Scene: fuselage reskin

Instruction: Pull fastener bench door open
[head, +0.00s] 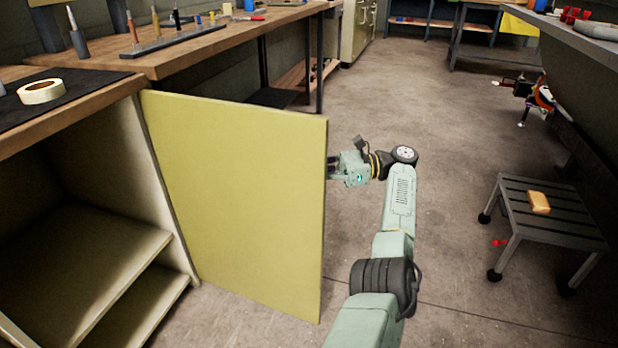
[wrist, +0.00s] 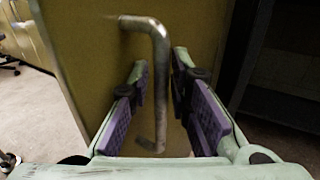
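The yellow bench door (head: 238,195) stands swung well out from the cabinet, and the shelves (head: 110,245) inside show in the head view. My gripper (head: 335,171) is at the far side of the door's free edge, its fingertips partly hidden by the door. In the wrist view a grey metal bar handle (wrist: 160,75) on the door face (wrist: 95,50) runs between the two purple-padded fingers of my gripper (wrist: 165,105). The fingers are apart, with gaps showing beside the handle. The handle is hidden in the head view.
A wooden worktop (head: 185,52) with a tape roll (head: 41,92) and a tool rack (head: 172,42) is above the cabinet. The floor (head: 450,130) between is mostly clear.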

